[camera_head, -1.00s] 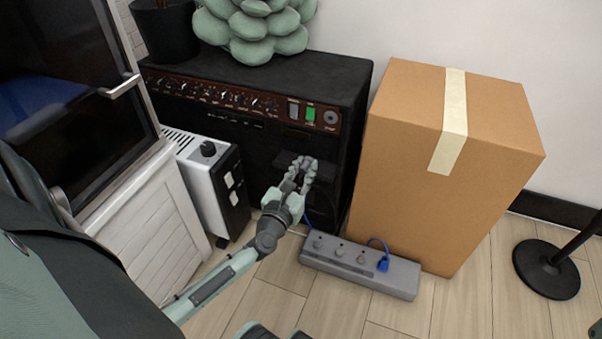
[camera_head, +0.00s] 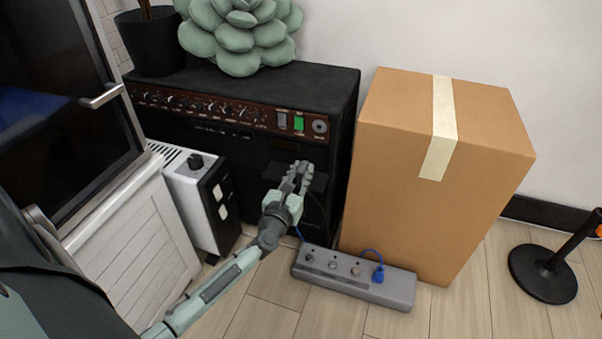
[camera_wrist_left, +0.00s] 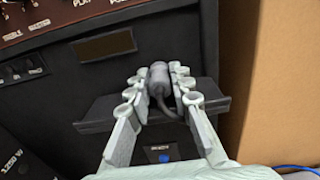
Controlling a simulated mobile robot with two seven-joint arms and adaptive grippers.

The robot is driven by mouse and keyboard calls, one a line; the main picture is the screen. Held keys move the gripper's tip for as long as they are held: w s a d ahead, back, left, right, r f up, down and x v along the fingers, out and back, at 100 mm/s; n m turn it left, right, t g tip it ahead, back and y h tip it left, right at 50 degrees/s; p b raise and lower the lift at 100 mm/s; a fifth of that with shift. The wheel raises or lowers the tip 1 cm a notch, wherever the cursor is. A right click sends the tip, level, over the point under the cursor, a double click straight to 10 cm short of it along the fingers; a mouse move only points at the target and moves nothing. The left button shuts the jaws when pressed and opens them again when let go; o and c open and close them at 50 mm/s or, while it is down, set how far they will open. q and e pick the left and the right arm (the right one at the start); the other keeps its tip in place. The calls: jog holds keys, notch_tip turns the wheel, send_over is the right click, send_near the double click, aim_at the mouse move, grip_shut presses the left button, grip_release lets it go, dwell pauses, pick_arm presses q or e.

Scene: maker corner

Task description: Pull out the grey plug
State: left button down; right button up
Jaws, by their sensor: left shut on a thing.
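The grey plug (camera_wrist_left: 158,74) shows between the fingers of my left gripper (camera_wrist_left: 158,88) in the left wrist view, with a dark cable curving down from it. The left gripper is shut on the plug. In the head view this gripper (camera_head: 298,178) is at the lower front of the black amplifier (camera_head: 265,158), and its fingers hide the plug. The plug is in front of a dark ledge (camera_wrist_left: 100,112); I cannot tell whether it is still seated in a socket. My right gripper is not in view.
A grey power strip (camera_head: 345,283) with a blue plug (camera_head: 378,273) lies on the floor below the gripper. A cardboard box (camera_head: 415,205) stands close on the right. A white heater (camera_head: 190,203) stands on the left.

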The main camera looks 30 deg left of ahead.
pick_arm(q)
jog(key=shift+f, duration=0.1)
jog(key=c, duration=1.3)
grip_release()
jog(key=v, duration=1.2)
